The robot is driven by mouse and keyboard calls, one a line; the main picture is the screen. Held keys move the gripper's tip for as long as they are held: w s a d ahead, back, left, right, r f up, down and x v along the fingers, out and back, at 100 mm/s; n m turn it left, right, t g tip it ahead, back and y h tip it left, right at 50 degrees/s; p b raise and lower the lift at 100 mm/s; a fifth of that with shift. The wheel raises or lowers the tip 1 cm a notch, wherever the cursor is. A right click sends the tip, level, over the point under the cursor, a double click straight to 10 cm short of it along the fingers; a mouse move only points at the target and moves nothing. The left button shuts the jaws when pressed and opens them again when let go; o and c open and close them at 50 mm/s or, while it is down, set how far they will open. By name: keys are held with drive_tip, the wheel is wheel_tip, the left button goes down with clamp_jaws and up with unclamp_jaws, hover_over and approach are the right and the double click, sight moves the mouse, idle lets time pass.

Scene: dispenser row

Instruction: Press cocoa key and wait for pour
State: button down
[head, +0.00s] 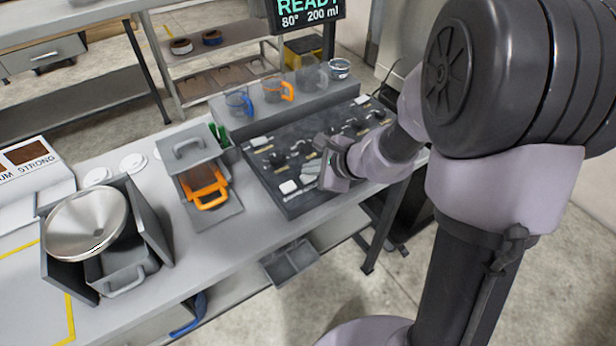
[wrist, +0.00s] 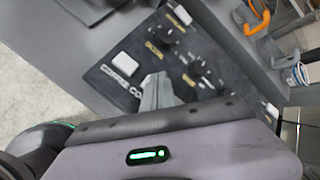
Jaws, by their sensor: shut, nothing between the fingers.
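The dark control panel (head: 262,180) on the bench carries white keys, dark knobs and small labels. In the wrist view one white key (wrist: 127,63) stands beside a label that appears to read COFFEE. A second label starting with CO (wrist: 137,93) runs under my gripper (wrist: 158,82), which hides the rest of it and any key there. I cannot make out the cocoa key. My gripper is shut and empty, with its fingertips low over the panel; I cannot tell whether they touch it. In the head view my gripper (head: 328,160) is over the panel's front half.
A display (head: 308,14) reads READY, 80°, 200 ml. Several cups, including a blue one (head: 239,103) and an orange one (head: 275,89), stand on the ledge behind the panel. Left are a grey box with an orange-handled drawer (head: 208,200) and a metal funnel (head: 88,222).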

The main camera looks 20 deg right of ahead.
sight(311, 178)
drive_tip(key=shift+f+b, duration=0.45)
drive_tip(key=shift+b, duration=0.1)
idle(0.6)
idle(0.4)
drive_tip(key=shift+r+p, duration=0.6)
drive_tip(key=shift+r, duration=0.3)
wheel_tip(311, 178, up, 5)
drive_tip(key=p, duration=0.4)
drive_tip(key=shift+r, duration=0.1)
